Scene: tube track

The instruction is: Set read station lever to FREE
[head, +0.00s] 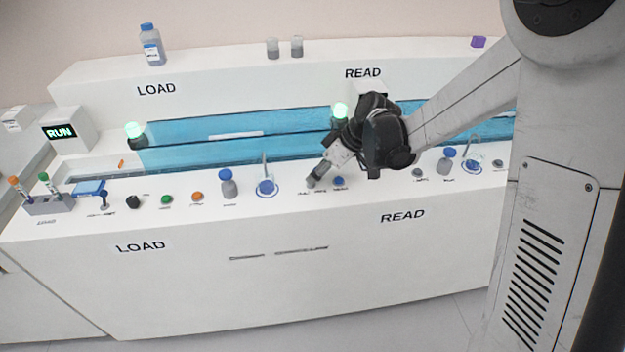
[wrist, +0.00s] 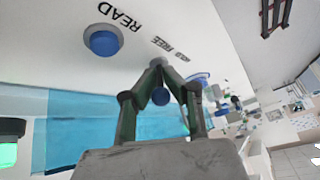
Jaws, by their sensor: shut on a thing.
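My gripper (wrist: 158,66) reaches down to the white READ panel (head: 440,240), with its fingers closed together at the tips beside small printed labels. It also shows in the head view (head: 313,180). In the wrist view a round blue knob (wrist: 161,97) shows between the fingers, apparently the top of the lever they grip. The lever's stem is hidden by the fingers. The label nearest the fingertips reads FREE (wrist: 181,56); a second small label (wrist: 161,43) beside it is hard to read. I cannot tell which label the lever points to.
A blue button (head: 339,181) sits just right of my gripper in the head view. To the left are a round blue holder (head: 267,187) with an upright piece and a blue-capped bottle (head: 228,184). Behind runs the blue track (head: 235,150). A lit green lamp (head: 340,110) stands close behind my wrist.

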